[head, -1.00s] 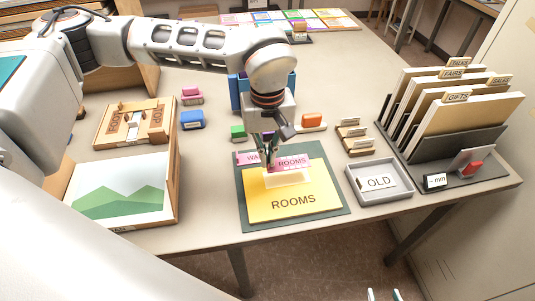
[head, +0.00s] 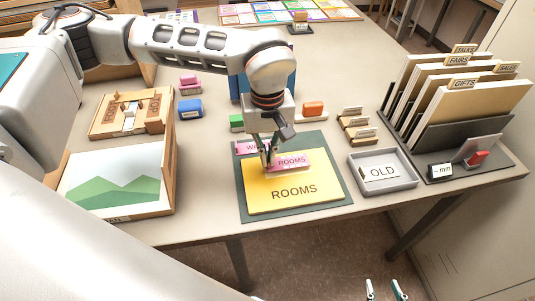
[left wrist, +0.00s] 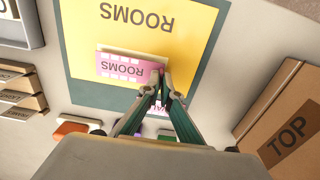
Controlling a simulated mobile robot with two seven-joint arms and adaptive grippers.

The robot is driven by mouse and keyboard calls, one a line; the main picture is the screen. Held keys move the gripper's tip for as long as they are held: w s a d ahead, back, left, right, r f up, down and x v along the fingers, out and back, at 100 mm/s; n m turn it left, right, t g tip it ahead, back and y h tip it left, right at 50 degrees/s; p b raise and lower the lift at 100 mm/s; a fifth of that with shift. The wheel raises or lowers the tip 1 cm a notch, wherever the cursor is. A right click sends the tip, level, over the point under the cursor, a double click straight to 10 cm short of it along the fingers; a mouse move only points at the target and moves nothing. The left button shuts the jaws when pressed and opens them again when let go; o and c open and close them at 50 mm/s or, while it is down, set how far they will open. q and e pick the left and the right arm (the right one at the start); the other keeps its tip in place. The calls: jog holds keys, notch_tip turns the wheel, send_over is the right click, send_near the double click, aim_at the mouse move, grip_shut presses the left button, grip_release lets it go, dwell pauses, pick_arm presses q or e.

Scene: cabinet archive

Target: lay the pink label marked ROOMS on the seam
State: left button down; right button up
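The pink label marked ROOMS (head: 292,161) lies level over the top part of the yellow ROOMS card (head: 293,192). In the left wrist view the label (left wrist: 122,68) overlaps a pale strip (left wrist: 135,50), whose far edge shows beyond it. The seam itself is not clearly visible. My left gripper (head: 268,160) has its fingers close together at one end of the label, pinching it; its tips also show in the left wrist view (left wrist: 162,78). I cannot tell whether the label touches the surface. My right gripper (head: 385,291) is at the bottom edge, fingertips apart and empty.
A second pink label (head: 248,147) lies partly hidden behind my left gripper on the dark green mat (head: 338,190). Upright folders (head: 455,112) stand far right.

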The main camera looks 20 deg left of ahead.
pick_arm(q)
jog(key=shift+f+b, duration=0.35)
jog(key=shift+f, duration=0.2)
dwell(0.4)
jog(key=c, duration=2.2)
grip_release()
jog(key=shift+r, duration=0.1)
jog(key=shift+c, duration=0.4)
jog(key=shift+r+p, duration=1.05)
jog(key=shift+r, duration=0.45)
jog(key=shift+r+p, duration=1.25)
jog(key=shift+r, duration=0.7)
notch_tip(320, 180, up, 12)
